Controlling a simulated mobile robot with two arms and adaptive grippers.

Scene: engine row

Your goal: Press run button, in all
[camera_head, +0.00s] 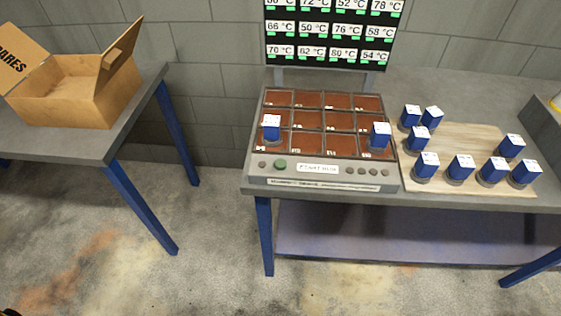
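A grey console (322,180) with a grid of reddish-brown square bays stands on the grey table in the middle. On its front strip are a green round button (280,164), a small dark button (262,164) to its left, and a white label plate (317,168) whose text seems to read "START RUN". Several small dark buttons (362,171) sit to the right of the plate. A blue block with a white top (271,128) stands in a left bay, and another blue block (379,135) stands in a right bay. Neither gripper shows.
A screen (333,45) with temperature readings and green marks rises behind the console. Several blue blocks (460,167) stand on and beside a wooden board (447,146) at right. An open cardboard box (75,103) marked "SPARES" sits on the left table (80,144). A floor gap separates the tables.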

